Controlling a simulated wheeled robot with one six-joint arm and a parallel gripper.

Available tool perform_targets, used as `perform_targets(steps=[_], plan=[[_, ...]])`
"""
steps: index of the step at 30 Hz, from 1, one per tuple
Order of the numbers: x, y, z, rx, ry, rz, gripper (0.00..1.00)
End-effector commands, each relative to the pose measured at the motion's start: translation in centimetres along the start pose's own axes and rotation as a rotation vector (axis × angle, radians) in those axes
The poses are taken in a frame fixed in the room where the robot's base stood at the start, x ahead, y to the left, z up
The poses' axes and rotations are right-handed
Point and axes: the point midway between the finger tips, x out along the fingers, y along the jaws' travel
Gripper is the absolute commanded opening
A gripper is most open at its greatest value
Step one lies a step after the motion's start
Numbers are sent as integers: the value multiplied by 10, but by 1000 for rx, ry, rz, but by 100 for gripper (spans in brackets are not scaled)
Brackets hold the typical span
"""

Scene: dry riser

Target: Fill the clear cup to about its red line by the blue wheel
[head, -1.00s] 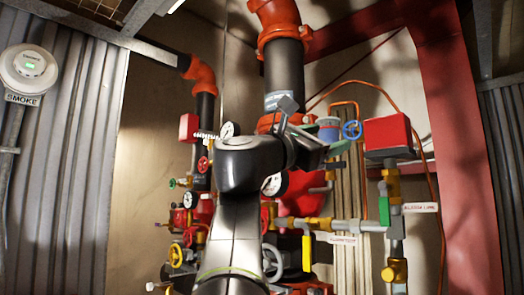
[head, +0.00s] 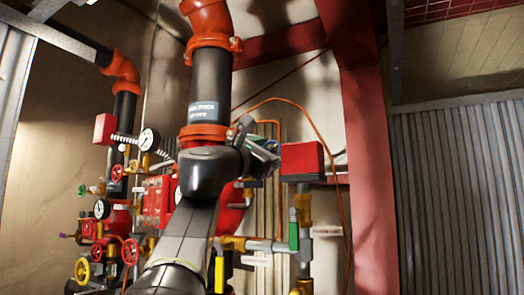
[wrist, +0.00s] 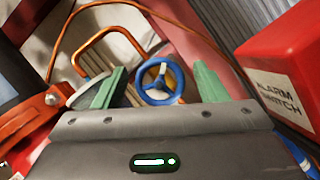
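The blue wheel (wrist: 160,82) shows in the wrist view, between and beyond the two green fingers of my gripper (wrist: 162,70). The fingers are apart, with no visible contact on the wheel. In the head view my gripper (head: 262,152) is beside the large black riser pipe, left of a red box, and the wheel cannot be made out clearly there. I cannot make out the clear cup or its red line. A pale disc (wrist: 84,92) lies partly behind the left finger; I cannot tell what it is.
The red alarm switch box (wrist: 280,70) is close on the right; it also shows in the head view (head: 301,161). An orange pipe (wrist: 112,38) bends behind the wheel. The black riser pipe (head: 210,90) stands left of my gripper. Gauges and valves crowd the left.

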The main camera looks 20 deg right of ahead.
Motion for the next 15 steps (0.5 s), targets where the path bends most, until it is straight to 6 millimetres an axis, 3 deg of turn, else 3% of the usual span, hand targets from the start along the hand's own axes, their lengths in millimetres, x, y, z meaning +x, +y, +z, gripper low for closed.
perform_targets(steps=[1, 7, 11, 15], plan=[[0, 0, 0, 0, 0, 0, 58], [0, 0, 0, 0, 0, 0, 22], [0, 0, 0, 20, 0, -8, 22], [0, 2, -1, 145, 1, -59, 22]])
